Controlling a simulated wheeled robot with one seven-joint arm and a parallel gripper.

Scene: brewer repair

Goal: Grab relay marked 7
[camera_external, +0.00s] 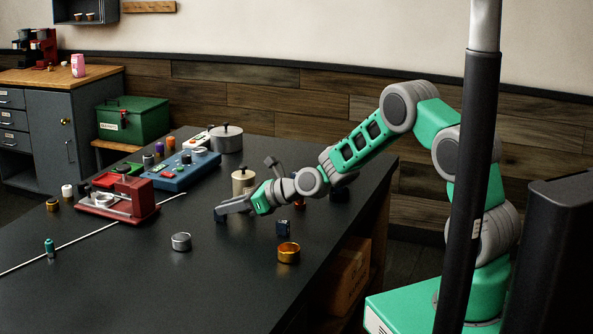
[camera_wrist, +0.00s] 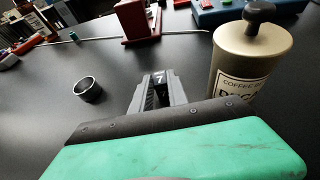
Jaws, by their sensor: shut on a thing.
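The relay marked 7 (camera_wrist: 159,78) is a dark block with a white 7 on its top, between the finger pads in the wrist view. My gripper (camera_wrist: 157,92) is shut on it. In the external view my gripper (camera_external: 228,208) reaches left low over the black table, with the dark relay (camera_external: 219,215) at its fingertips. The fingers hide most of the relay, and I cannot tell whether it touches the table.
A coffee canister (camera_wrist: 250,60) stands close right of my gripper in the wrist view. A dark block (camera_external: 283,227) and an amber ring (camera_external: 289,252) sit nearby. A red device (camera_external: 120,197) and blue panel (camera_external: 180,172) stand farther back.

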